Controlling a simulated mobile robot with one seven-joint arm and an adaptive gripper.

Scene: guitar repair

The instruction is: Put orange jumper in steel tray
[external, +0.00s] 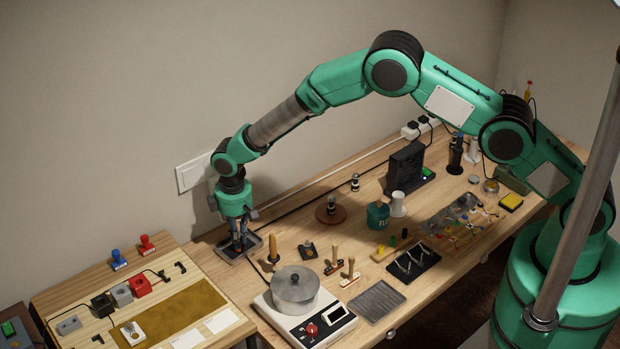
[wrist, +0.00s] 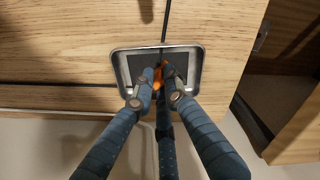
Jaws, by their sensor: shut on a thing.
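My gripper (external: 240,248) is low at the far left end of the bench, over a small steel tray (external: 222,252). In the wrist view the gripper (wrist: 161,78) is shut on the orange jumper (wrist: 157,80), a small bright orange piece mostly hidden between the fingers. The tray (wrist: 192,66) has a pale metal rim and a dark floor, and lies right under the fingertips. I cannot tell whether the jumper touches the tray floor. In the external view the fingers hide the jumper.
A dark cable runs along the bench by the tray. A pot (external: 295,290) on a white hot plate and a wooden-handled tool (external: 272,248) stand to the right. A side table (external: 75,285) with connectors is at left. A ribbed grey tray (external: 377,301) lies at the front.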

